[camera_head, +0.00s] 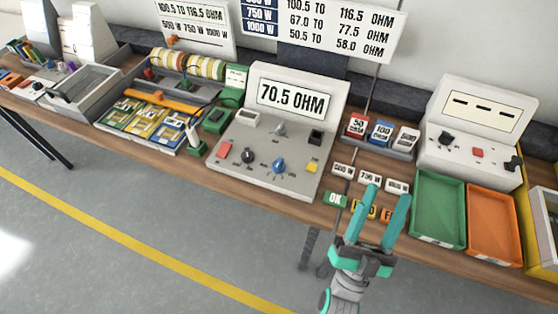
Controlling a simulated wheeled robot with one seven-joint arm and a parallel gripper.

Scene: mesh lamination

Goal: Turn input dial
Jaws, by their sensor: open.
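A white console (252,186) on the bench has a display (293,99) reading 70.5 OHM. Its sloped panel carries a black dial (248,156), a blue dial (279,166) and a grey knob (280,130). The dial labels are too small to read, so I cannot tell which one is the input dial. My gripper (389,192) is open and empty, to the right of the console and apart from all the dials. Its teal fingers point up in the picture and partly cover the small tags at the bench's front.
A green tray (438,174) and an orange tray (494,189) stand right of my gripper. A second console (440,160) is behind them. A rack of boards (188,150) and wire spools (201,68) is left of the console. The floor (120,200) in front is clear.

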